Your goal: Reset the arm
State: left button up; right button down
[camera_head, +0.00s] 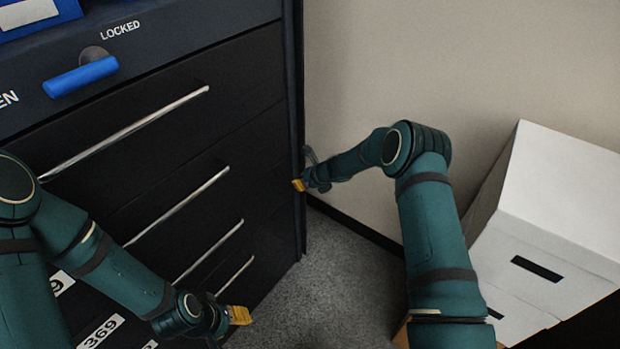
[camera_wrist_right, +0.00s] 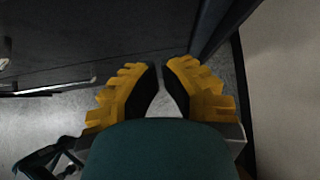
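My left arm (camera_head: 118,272) comes in from the left in the head view, and its gripper (camera_head: 240,315) with yellow fingers is low in front of the dark cabinet's drawers. Its finger gap cannot be made out. My right arm (camera_head: 436,236) rises from the bottom and bends left. Its gripper (camera_head: 298,185) is beside the cabinet's right front edge; contact cannot be judged in that view. In the right wrist view, the yellow fingers of the right gripper (camera_wrist_right: 160,68) almost meet at their tips, with nothing seen between them.
The dark cabinet (camera_head: 250,75) has several drawers with silver handles and a blue lever (camera_head: 80,76) near "LOCKED". White boxes (camera_head: 560,205) are stacked to the right of my right arm. A beige wall (camera_head: 450,60) stands behind. Grey carpet (camera_head: 335,285) is open between the arms.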

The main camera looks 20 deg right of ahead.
pick_arm(q)
jog(key=shift+s+r, duration=0.1)
jog(key=shift+r, duration=0.3)
pick_arm(e)
jog(key=v, duration=0.5)
jog(key=shift+r, duration=0.1)
jog(key=s+a+f+n+g+h, duration=0.1)
jog(key=s+a+f+n+g, duration=0.15)
jog(key=s+n, duration=0.6)
jog(key=s+a+f+n+g+h, duration=0.15)
jog(key=s+f+n, duration=0.3)
jog(key=s, duration=0.65)
jog(key=s+a+r+n, duration=0.1)
jog(key=s+a+n, duration=0.1)
jog(key=s+n, duration=0.5)
jog(key=s+a+r+n+g, duration=0.1)
jog(key=s+a+n, duration=0.1)
jog(key=s+n, duration=0.4)
jog(key=s, duration=0.4)
jog(key=shift+a+r+n+y, duration=0.35)
jog(key=shift+a+n, duration=0.05)
